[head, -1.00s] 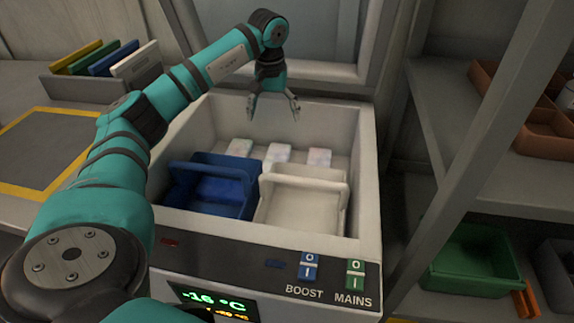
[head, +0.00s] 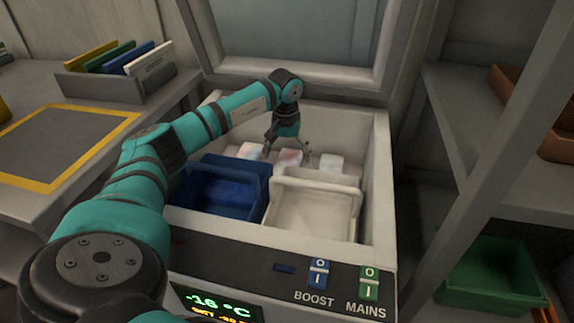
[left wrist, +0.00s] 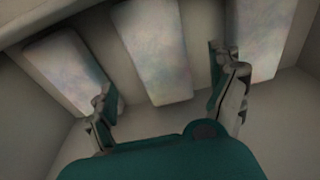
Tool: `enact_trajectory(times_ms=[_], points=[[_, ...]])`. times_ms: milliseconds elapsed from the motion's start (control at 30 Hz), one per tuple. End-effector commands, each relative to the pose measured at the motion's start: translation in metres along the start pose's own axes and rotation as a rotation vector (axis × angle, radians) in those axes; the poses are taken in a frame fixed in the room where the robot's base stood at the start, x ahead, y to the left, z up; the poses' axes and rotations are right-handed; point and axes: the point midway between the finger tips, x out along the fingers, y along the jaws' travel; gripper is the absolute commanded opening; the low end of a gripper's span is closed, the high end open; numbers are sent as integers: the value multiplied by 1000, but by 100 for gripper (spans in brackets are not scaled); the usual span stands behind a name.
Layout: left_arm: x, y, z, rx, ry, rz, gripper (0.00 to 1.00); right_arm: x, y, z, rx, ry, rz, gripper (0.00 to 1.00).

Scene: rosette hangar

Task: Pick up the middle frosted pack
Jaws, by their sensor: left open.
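Three pale frosted packs stand in a row inside the white freezer chest, behind the baskets. The middle frosted pack (head: 289,158) is between the left-hand pack (head: 250,151) and the right-hand pack (head: 330,163). In the left wrist view the middle pack (left wrist: 156,55) lies ahead of the fingers, a pack (left wrist: 68,70) to its left and another (left wrist: 258,35) to its right. My left gripper (head: 288,150) is open and empty, pointing down just above the middle pack, partly overlapping it. Whether the fingers reach beside it is unclear. My right gripper is not in view.
A blue basket (head: 180,207) and a white basket (head: 312,211) fill the chest's front half. The chest's walls (head: 379,170) surround the packs, and its raised lid (head: 310,83) stands behind. A shelf post is at right.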

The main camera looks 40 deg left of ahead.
Motion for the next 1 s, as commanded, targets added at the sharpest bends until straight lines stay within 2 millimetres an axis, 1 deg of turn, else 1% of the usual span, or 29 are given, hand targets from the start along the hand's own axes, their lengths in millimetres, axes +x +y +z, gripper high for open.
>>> enact_trajectory(times_ms=[33, 233, 333, 500, 567, 1000], points=[[10, -1, 2, 0, -4, -2, 92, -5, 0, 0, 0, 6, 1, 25], [39, -2, 3, -1, -3, 0, 92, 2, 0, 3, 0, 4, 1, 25], [44, -2, 2, -1, -1, -1, 92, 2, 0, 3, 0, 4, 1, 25], [44, -2, 2, -1, -1, 0, 92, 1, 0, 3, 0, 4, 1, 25], [43, -2, 2, -1, -1, 0, 86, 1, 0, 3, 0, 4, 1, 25], [43, -2, 2, 0, -1, 0, 28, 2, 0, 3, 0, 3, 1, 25]])
